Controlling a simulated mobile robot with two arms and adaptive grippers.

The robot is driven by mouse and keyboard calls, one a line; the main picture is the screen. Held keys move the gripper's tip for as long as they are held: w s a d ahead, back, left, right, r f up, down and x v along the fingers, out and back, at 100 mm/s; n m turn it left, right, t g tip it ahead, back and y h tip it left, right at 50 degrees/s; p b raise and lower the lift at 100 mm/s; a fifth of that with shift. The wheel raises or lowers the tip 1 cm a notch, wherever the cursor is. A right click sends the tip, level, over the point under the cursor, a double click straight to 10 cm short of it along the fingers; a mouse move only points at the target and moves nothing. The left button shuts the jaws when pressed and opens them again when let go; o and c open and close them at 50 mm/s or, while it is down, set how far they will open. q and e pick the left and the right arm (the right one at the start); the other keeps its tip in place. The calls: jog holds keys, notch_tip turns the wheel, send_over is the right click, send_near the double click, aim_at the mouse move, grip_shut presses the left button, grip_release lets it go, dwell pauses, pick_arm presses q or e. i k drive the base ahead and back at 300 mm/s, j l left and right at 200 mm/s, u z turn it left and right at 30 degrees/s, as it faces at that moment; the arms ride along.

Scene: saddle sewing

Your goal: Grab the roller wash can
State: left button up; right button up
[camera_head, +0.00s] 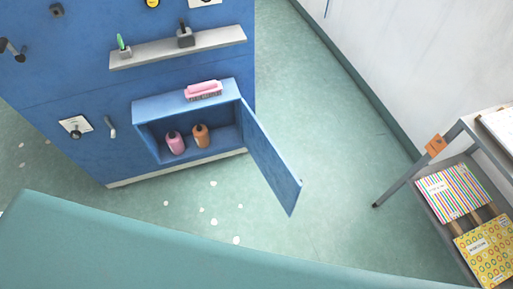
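A pink bottle (175,142) and an orange-brown bottle (201,136) with dark caps stand upright side by side inside an open blue cabinet (185,105). The cabinet is low on a blue wall panel. Its door (268,155) is swung open to the right. No label is readable, so I cannot tell which bottle, if either, is the roller wash can. Neither gripper shows in the head view.
A pink brush (203,90) lies on the cabinet top. A grey shelf (150,53) above holds small holders. A grey rack (440,215) with patterned boxes stands at the right. Pale floor (300,80) is clear beyond the door. A teal surface (120,250) fills the bottom.

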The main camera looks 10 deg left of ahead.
aim_at(174, 139)
jog(key=i+l+u, duration=0.1)
jog(key=u, duration=0.4)
jog(key=i+l+u, duration=0.1)
jog(key=l+u, duration=0.15)
jog(key=u, duration=0.2)
jog(key=l+u, duration=0.15)
jog(key=u, duration=0.35)
jog(key=l+u, duration=0.25)
jog(key=l, duration=0.65)
jog(key=l+u, duration=0.3)
jog(key=l, duration=0.6)
jog(key=k+l, duration=0.25)
jog(key=k, duration=0.25)
jog(key=i+j+z, duration=0.1)
jog(key=z, duration=0.25)
jog(key=i+j+z, duration=0.1)
jog(key=j+z, duration=0.25)
jog(key=i+j+z, duration=0.1)
jog(key=z, duration=0.25)
jog(key=i+j+z, duration=0.15)
jog(key=j+z, duration=0.15)
jog(key=j, duration=1.05)
jog(key=j+z, duration=0.3)
jog(key=j, duration=1.05)
